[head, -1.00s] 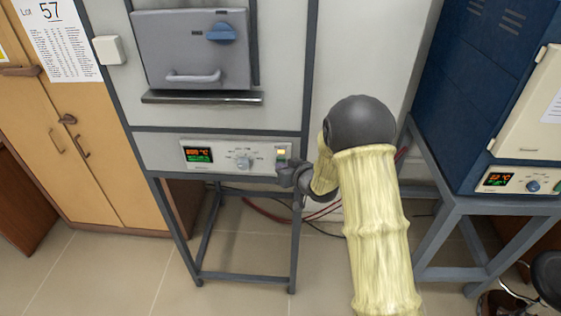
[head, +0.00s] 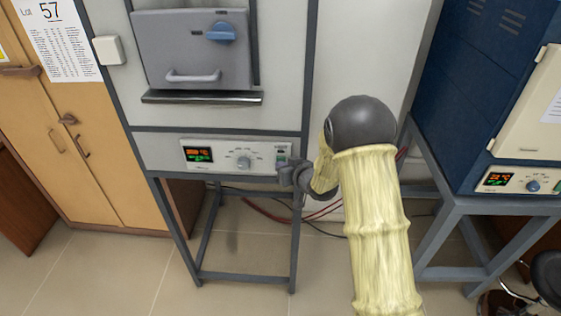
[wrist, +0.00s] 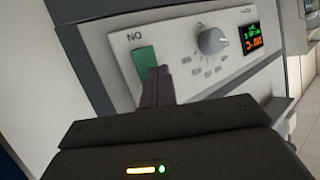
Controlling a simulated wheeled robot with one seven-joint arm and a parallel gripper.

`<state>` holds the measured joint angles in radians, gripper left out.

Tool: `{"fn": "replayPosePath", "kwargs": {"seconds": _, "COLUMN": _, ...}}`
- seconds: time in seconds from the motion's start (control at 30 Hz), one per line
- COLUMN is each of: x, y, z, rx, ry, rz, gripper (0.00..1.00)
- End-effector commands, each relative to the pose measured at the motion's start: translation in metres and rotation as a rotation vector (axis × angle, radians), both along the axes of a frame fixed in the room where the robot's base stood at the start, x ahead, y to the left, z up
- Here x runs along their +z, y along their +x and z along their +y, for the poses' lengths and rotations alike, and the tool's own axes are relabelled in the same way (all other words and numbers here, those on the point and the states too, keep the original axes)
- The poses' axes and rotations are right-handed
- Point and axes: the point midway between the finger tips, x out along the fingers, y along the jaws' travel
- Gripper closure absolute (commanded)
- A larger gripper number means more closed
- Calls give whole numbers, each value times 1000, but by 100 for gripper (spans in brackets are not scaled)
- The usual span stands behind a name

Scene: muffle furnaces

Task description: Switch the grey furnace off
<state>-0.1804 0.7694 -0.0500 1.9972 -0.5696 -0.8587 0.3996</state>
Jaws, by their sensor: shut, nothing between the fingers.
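The grey furnace (head: 195,48) stands on a metal frame with its door shut. Its control panel (head: 220,152) has a lit display (head: 198,154) with red and green digits, a round knob (head: 243,162) and a green rocker switch (head: 281,155) at the right end. In the wrist view the switch (wrist: 145,60) looks dull green and unlit. My gripper (head: 287,173) is shut and empty. In the wrist view its dark fingertips (wrist: 158,75) are at the lower edge of the switch, overlapping it; whether they touch it I cannot tell. The fingers hide part of the switch.
A blue furnace (head: 470,80) with its own lit panel (head: 515,181) stands on a frame at the right. A wooden cupboard (head: 70,130) is at the left. Cables (head: 265,210) lie behind the grey furnace's stand. Open floor (head: 235,295) shows in front.

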Motion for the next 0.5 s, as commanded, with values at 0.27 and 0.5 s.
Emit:
{"fn": "replayPosePath", "kwargs": {"seconds": 0.27, "x": -2, "y": -12, "z": 0, "rx": 0, "ry": 1, "rz": 1, "gripper": 100}}
{"fn": "replayPosePath", "kwargs": {"seconds": 0.5, "x": -1, "y": -14, "z": 0, "rx": 0, "ry": 0, "rz": -1, "gripper": 100}}
